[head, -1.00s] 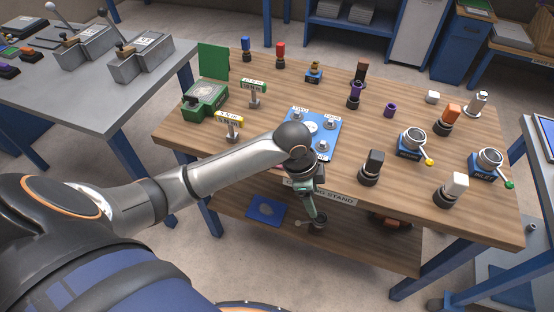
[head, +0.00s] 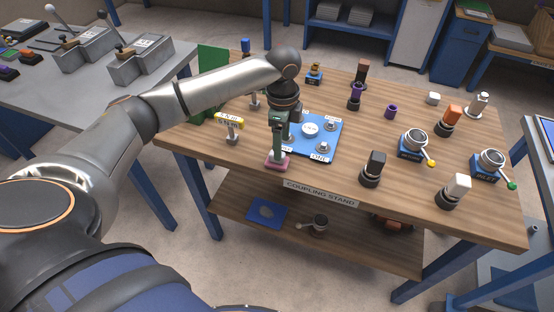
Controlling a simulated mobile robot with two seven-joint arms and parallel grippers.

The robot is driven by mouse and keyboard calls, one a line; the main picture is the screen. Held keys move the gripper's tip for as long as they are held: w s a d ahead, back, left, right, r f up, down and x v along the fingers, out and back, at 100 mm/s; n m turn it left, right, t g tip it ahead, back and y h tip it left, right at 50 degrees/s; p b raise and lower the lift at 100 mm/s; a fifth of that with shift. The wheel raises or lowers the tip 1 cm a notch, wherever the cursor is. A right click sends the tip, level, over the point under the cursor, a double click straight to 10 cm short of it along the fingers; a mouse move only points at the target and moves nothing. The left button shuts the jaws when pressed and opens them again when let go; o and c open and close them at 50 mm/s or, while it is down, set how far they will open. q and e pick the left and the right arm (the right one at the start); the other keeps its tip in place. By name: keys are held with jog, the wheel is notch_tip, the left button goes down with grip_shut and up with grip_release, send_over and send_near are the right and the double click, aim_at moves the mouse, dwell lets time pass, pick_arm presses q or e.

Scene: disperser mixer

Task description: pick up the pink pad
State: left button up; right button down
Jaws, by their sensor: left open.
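The pink pad (head: 278,164) lies at the front left part of the wooden table (head: 235,160), just beside the left edge of the blue plate (head: 322,150). My left gripper (head: 279,152) points down directly over the pad, with its fingertips at or very close to the pad's top. The gripper is open. It hides part of the pad, and I cannot tell whether the fingers touch it. My right gripper is not in view.
The blue plate carries several small round pieces. A yellow-labelled stand (head: 229,125) is left of the gripper. A black block on a base (head: 372,168) stands to the right. Bare tabletop lies between the blue plate and this block. A lower shelf (head: 345,235) holds a few items.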

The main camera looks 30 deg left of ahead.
pick_arm(q)
jog(key=f, duration=0.3)
jog(key=a+f, duration=0.1)
jog(key=f, duration=0.2)
jog(key=shift+a+f, duration=0.15)
jog(key=shift+f, duration=0.05)
jog(key=shift+s, duration=0.1)
grip_shut()
jog(key=shift+r, duration=0.15)
jog(key=shift+r, duration=0.6)
jog(key=w+d+r+b, duration=0.1)
jog(key=w+d+r, duration=0.6)
jog(key=w+r, duration=0.4)
jog(key=shift+w+r, duration=0.3)
jog(key=shift+w, duration=0.35)
